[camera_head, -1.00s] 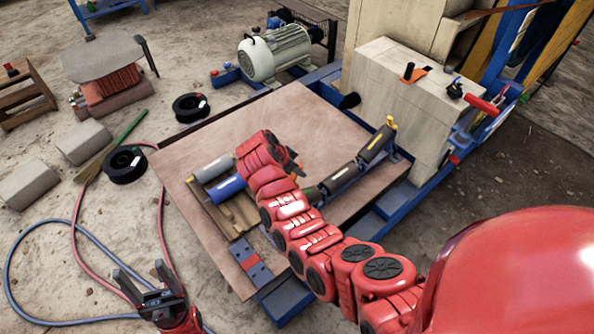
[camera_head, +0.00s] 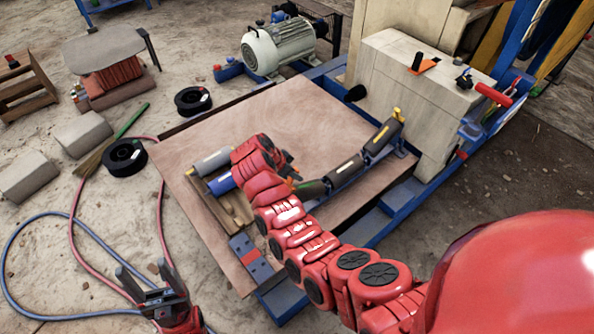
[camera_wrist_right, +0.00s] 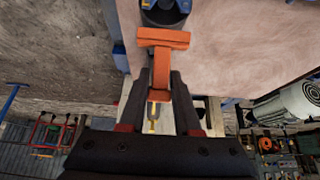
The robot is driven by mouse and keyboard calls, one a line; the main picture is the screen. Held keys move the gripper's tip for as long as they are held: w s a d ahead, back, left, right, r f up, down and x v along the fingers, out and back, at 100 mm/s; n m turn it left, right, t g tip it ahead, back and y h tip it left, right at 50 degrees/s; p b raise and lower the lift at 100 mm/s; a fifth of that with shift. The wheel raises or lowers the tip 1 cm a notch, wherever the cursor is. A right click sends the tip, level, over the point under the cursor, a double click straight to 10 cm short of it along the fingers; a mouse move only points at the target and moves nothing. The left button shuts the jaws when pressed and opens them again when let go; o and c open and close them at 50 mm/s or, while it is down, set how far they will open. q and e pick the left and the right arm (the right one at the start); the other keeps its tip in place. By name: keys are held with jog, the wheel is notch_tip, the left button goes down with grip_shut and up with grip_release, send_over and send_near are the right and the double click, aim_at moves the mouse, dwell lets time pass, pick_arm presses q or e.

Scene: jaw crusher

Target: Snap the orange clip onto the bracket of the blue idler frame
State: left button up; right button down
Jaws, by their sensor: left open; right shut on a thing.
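The orange clip (camera_wrist_right: 161,62) is between the fingers of my right gripper (camera_wrist_right: 160,84) in the right wrist view, its wide end beyond the fingertips. In the head view, my right gripper (camera_head: 286,166) is partly hidden by its red arm, beside the idler rollers; the clip is hard to make out there. The blue idler frame (camera_head: 345,180) carries dark rollers (camera_head: 345,171) and rises to the right, with a yellow piece (camera_head: 398,114) at its upper end. I cannot make out the clip's bracket. My left gripper (camera_head: 148,283) is open and empty at the lower left.
The idler frame stands on a brown sheet (camera_head: 280,115). A grey roller (camera_head: 212,162) and a blue roller (camera_head: 221,184) lie left of my right arm. A pale block (camera_head: 415,80) stands behind the frame. Hoses (camera_head: 75,235) lie near my left gripper.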

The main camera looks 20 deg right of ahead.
aim_at(289, 182)
jog(key=shift+a+f, duration=0.15)
jog(key=shift+f, duration=0.15)
jog(key=shift+b, duration=0.9)
dwell(1.2)
dwell(0.4)
jog(key=shift+s+a+f+b, duration=0.2)
jog(key=shift+a+f+b, duration=0.2)
jog(key=shift+f+b, duration=0.4)
jog(key=shift+s+a+f+b, duration=0.15)
jog(key=shift+a+f+b, duration=0.2)
jog(key=shift+f+b, duration=0.4)
jog(key=c, duration=0.5)
grip_release()
jog(key=shift+r, duration=0.15)
jog(key=shift+c, duration=0.2)
jog(key=shift+r, duration=0.1)
